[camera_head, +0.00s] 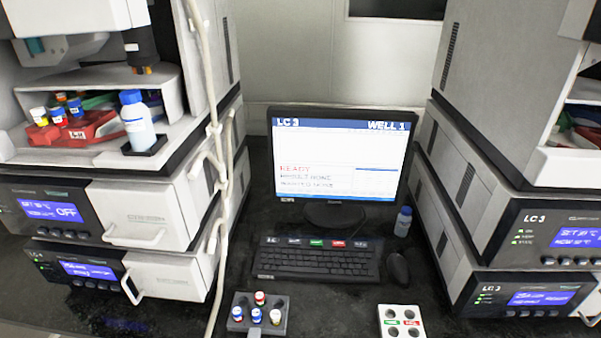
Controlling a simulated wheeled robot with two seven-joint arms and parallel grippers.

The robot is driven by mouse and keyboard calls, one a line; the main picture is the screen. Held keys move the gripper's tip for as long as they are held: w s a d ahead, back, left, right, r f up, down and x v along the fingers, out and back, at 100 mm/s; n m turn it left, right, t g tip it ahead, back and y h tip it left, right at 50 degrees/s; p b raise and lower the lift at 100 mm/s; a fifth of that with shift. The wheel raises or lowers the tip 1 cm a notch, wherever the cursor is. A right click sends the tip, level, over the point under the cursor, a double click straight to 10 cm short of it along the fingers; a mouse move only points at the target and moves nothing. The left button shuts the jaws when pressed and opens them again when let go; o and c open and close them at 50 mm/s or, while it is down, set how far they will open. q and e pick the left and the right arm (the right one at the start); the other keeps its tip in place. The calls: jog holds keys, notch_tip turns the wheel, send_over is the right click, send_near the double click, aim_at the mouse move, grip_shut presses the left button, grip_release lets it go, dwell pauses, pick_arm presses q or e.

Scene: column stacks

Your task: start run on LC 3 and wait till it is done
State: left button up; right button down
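The monitor (341,159) stands at the back of the bench, between two instrument stacks. Its header reads LC 3 and WELL 1, and red text reads READY, with smaller unclear lines below. The keyboard (316,260) lies in front of it, with a row of coloured labelled keys, one green and one red, along its top. The LC 3 stack (545,235) is at the right; its panels have lit blue displays and green lights. Neither of my grippers shows in the head view.
A mouse (397,269) and a small blue-capped bottle (403,222) sit right of the keyboard. A dark vial rack (238,325) and a white holed block (387,329) are in front. The left stack (150,215) carries a red vial rack (93,131) and a bottle (138,125).

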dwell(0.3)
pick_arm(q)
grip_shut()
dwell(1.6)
